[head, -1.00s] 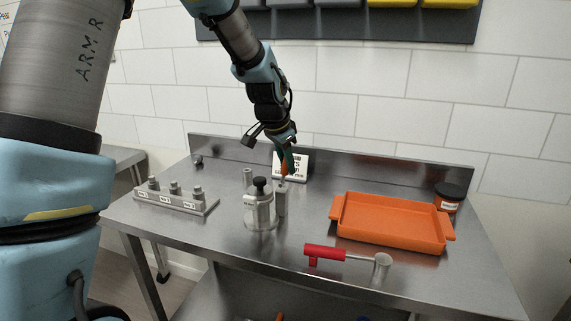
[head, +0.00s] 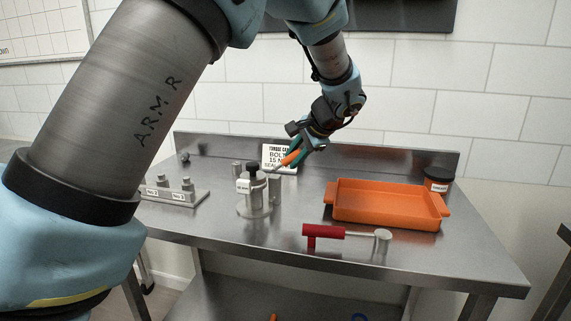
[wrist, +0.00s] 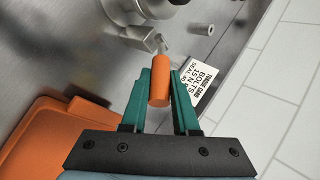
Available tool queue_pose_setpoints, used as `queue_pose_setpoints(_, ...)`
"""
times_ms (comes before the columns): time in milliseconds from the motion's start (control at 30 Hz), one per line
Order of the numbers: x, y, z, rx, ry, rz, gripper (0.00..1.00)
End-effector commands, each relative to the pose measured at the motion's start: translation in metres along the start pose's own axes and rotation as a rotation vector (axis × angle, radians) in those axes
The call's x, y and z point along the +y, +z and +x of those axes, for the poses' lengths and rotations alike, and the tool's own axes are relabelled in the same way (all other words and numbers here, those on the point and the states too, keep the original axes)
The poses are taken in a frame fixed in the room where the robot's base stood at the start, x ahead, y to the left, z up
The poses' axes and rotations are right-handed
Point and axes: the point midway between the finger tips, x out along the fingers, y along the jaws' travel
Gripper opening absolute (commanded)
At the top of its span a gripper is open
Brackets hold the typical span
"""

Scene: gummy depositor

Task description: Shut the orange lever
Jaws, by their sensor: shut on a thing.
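The orange lever (head: 291,157) slants up and to the right from the metal depositor (head: 253,199), which has a black knob on top. The lever's thin metal stem meets the depositor's side at the lower left. In the wrist view the orange lever grip (wrist: 159,88) lies between the two green fingers of my gripper (wrist: 160,72). My gripper (head: 295,155) is shut on this grip in the head view too, and its fingers partly cover it.
An orange tray (head: 385,224) and a black-lidded jar (head: 438,180) stand at the right. A block with metal pegs (head: 180,197) is at the left. A printed card (head: 280,150) stands behind the depositor.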

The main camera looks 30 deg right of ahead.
Motion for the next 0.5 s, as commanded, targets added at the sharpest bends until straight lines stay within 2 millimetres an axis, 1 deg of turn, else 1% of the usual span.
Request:
queue_pose_setpoints(33,0.009,-0.005,0.004,-0.023,-0.035,0.024,0.0)
queue_pose_setpoints(500,0.03,-0.013,0.017,-0.257,-0.341,0.186,0.0)
